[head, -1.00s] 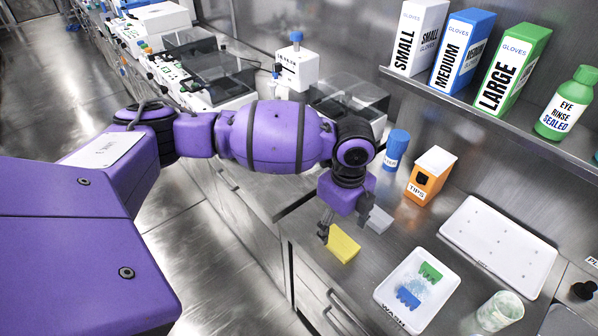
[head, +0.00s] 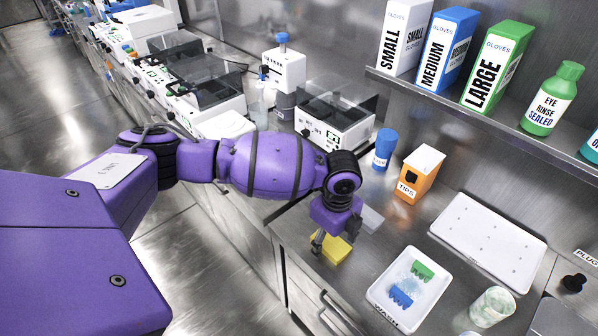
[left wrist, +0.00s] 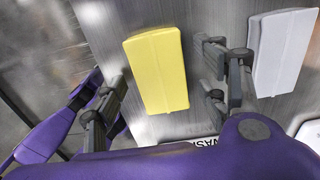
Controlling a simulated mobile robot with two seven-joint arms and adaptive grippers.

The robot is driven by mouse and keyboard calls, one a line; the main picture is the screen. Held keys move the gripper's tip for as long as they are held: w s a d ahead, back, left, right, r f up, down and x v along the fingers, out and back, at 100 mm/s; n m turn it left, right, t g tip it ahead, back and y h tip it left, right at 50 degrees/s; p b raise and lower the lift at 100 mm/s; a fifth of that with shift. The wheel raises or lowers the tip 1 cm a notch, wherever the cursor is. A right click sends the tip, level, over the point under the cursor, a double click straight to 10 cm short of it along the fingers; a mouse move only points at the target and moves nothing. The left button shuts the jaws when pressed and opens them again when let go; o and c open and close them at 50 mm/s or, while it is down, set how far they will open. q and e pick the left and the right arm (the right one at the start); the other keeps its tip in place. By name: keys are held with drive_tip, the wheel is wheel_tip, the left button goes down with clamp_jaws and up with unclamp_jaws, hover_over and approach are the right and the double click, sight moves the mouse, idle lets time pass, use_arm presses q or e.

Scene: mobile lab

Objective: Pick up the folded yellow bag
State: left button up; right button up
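The folded yellow bag (head: 337,250) lies on the steel counter near its front edge, partly hidden by my left gripper in the head view. My left gripper (head: 329,242) is over it, pointing down. In the left wrist view the yellow bag (left wrist: 157,70) shows as a flat block in the space between the fingers of my left gripper (left wrist: 160,92). The fingers are spread, one side left of the bag and the other right of it, with gaps at both sides. The gripper holds nothing. My right gripper is not in view.
A pale grey folded bag (left wrist: 282,52) lies close to the right-hand fingers; it also shows in the head view (head: 371,219). A white wash tray (head: 440,296), an orange tips box (head: 419,174) and a blue-capped bottle (head: 383,150) stand further right.

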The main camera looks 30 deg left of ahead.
use_arm(q)
drive_tip(key=shift+w+r, duration=0.1)
drive_tip(key=shift+w, duration=0.05)
drive_tip(key=c, duration=1)
drive_tip(key=shift+r, duration=0.1)
